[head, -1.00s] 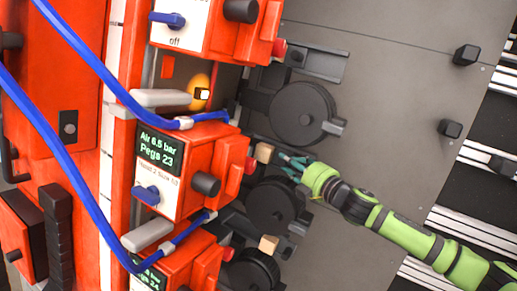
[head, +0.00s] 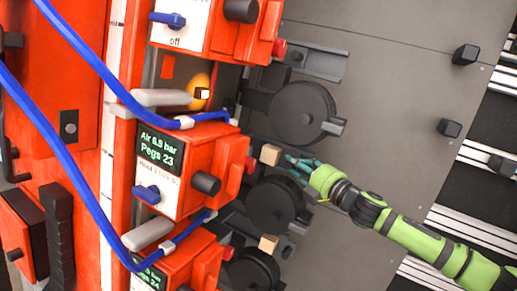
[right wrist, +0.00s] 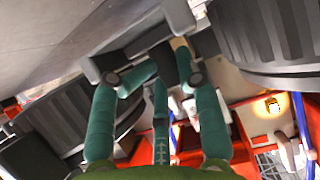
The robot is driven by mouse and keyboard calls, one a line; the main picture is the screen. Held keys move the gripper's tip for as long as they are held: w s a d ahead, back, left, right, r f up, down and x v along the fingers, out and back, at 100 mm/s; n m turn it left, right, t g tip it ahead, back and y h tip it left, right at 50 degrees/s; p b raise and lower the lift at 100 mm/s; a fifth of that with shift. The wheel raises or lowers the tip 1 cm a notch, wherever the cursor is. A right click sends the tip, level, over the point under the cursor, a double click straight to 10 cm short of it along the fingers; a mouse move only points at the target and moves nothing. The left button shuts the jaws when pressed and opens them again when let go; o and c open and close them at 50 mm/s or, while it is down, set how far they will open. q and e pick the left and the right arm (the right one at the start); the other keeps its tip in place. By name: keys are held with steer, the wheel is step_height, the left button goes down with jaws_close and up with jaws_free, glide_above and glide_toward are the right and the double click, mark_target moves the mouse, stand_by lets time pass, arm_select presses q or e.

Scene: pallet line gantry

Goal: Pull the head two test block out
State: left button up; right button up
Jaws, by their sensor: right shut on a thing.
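The head two test block (head: 271,154) is a small tan wooden cube beside the red-tipped nose of the middle orange head (head: 180,168), whose white label appears to read Head 2. My right gripper (head: 291,160) reaches it from the right with teal fingers and is shut on it. In the right wrist view the teal fingers (right wrist: 160,72) close in ahead, and a tan patch of the block (right wrist: 179,44) shows beyond them. The fingers hide part of the contact. My left gripper is not in view.
Black round drums (head: 301,113) sit above and below my right gripper. A second tan block (head: 268,244) is by the lower head. Blue hoses (head: 55,135) cross the heads at left. The grey plate (head: 390,100) is mostly clear on the right.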

steer(key=s+d+f, duration=0.1)
steer(key=s+d, duration=0.3)
steer(key=d, duration=0.2)
steer(key=shift+s+f, duration=0.15)
steer(key=shift+f, duration=0.05)
stand_by(0.7)
stand_by(0.3)
steer(key=o, duration=0.5)
steer(key=shift+o, duration=0.2)
steer(key=p+v, duration=0.1)
steer(key=v, duration=0.8)
steer(key=shift+r+p, duration=0.3)
steer(key=shift+r, duration=0.1)
